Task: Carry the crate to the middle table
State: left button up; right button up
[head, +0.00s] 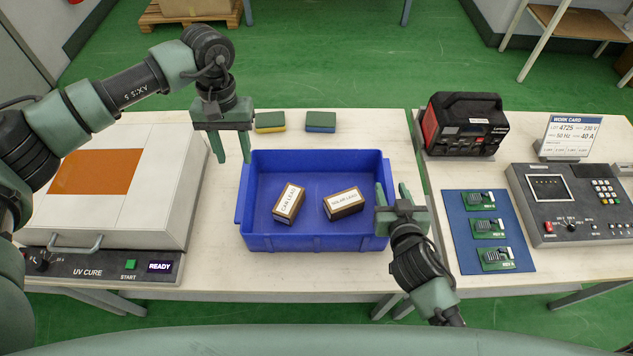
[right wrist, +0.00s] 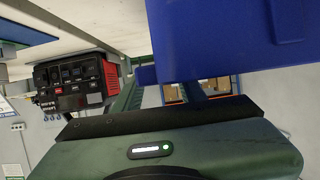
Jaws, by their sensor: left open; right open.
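The blue crate (head: 316,240) stands on a pale table (head: 330,275) in the head view. Two small labelled boxes lie in it, a "CAN LEAD" box (head: 289,202) and a "SOLAR LEAD" box (head: 344,204). My left gripper (head: 232,157) is open near the crate's far left corner. My right gripper (head: 391,190) is open at the crate's right end wall; its fingers are close to the rim, and I cannot tell if they touch it. The right wrist view shows the crate's blue wall (right wrist: 220,45) close in front of that gripper.
A UV cure unit (head: 135,185) stands to the left of the crate. Two sponges (head: 270,122) (head: 321,122) lie behind it. On the right table are a red and black power unit (head: 465,125), a blue mat (head: 470,250) with green boards, a grey console (head: 570,205) and a work card (head: 570,137).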

jog(key=v, duration=1)
jog(key=shift+s, duration=0.2)
